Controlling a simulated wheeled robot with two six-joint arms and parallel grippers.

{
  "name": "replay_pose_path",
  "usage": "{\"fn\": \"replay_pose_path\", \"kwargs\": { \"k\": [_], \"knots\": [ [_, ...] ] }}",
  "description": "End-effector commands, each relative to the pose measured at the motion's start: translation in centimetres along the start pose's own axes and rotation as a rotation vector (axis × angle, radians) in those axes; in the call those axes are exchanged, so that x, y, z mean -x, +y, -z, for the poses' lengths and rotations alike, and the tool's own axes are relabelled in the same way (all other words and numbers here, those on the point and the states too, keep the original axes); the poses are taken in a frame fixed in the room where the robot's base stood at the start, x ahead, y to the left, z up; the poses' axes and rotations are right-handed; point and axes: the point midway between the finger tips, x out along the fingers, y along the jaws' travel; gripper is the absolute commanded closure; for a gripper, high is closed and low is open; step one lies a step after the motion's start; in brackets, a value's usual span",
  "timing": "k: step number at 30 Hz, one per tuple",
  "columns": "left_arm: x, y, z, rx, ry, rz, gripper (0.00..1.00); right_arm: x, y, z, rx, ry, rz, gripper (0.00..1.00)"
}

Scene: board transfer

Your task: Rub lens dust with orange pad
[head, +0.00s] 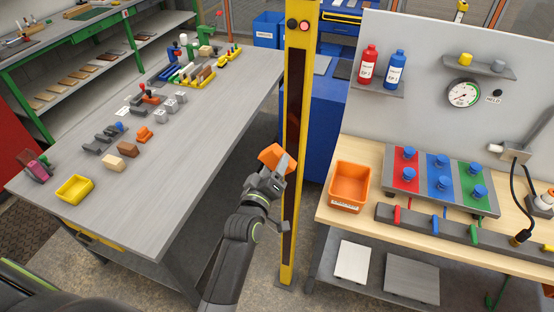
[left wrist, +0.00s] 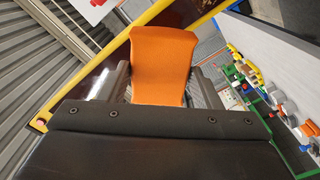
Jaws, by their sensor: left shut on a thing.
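My left gripper (head: 278,172) is shut on an orange pad (head: 270,155), held in the air in front of the yellow post (head: 301,60). The pad also fills the middle of the left wrist view (left wrist: 163,60), between the two fingers. The post carries a long dark reddish lens strip (head: 294,105), which also shows behind the pad in the left wrist view (left wrist: 175,15). The pad overlaps the strip's left side in the head view; I cannot tell whether they touch. I cannot make out dust on the strip. My right gripper is not in view.
A long grey table (head: 200,150) with blocks and a yellow tray (head: 75,188) stands left of the post. To the right is a wooden bench (head: 345,216) with an orange bin (head: 349,186) and colored plates with blue knobs. A blue cabinet (head: 335,125) stands behind.

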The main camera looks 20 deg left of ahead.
Motion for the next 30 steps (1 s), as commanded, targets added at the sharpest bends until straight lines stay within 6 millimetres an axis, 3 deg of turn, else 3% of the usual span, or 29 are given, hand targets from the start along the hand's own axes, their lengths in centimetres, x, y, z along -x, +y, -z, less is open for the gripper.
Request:
{"fn": "replay_pose_path", "kwargs": {
  "k": [11, 22, 30],
  "knots": [
    [0.4, 0.0, 0.0, 0.0, 0.001, -0.001, 0.6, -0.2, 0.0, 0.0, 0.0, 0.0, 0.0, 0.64],
    [3.2, -0.1, -0.1, 0.002, 0.001, 0.0, 0.6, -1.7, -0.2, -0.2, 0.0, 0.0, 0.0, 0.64],
    [3.4, 0.1, 0.1, 0.0, 0.0, -0.001, 0.6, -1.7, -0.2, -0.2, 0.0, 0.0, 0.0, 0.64]
  ]
}}
